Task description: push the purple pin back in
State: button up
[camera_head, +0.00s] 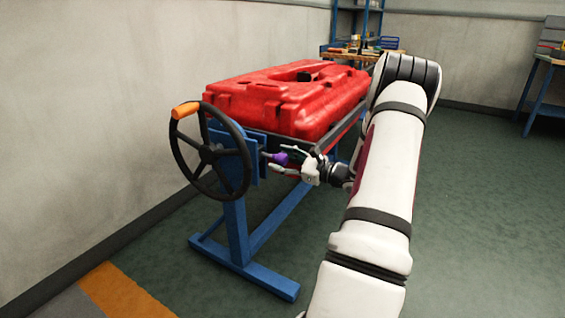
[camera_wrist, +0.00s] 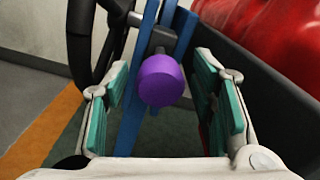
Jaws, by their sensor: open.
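The purple pin (camera_head: 279,158) sticks out from the side of the blue stand, just right of the handwheel, in the head view. In the wrist view its round purple knob (camera_wrist: 161,80) faces me, with a grey block behind it on the blue frame. My gripper (camera_head: 290,160) is open at the pin. In the wrist view my gripper (camera_wrist: 160,108) has one green-padded finger on each side of the knob, with gaps visible on both sides. The pin's shaft is mostly hidden behind the knob.
A black handwheel (camera_head: 209,150) with an orange handle stands left of the pin. A red tank (camera_head: 285,98) rests on the blue stand (camera_head: 236,225) above and behind my gripper. A dark rail (camera_wrist: 262,100) runs close to the right finger. The floor to the right is clear.

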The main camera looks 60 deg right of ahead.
aim_at(270, 156)
grip_shut()
jog(key=shift+w+a+p, duration=0.15)
jog(key=shift+w+p, duration=0.15)
jog(key=shift+w, duration=1.95)
grip_release()
jog(key=s, duration=1.2)
jog(key=shift+d, duration=0.45)
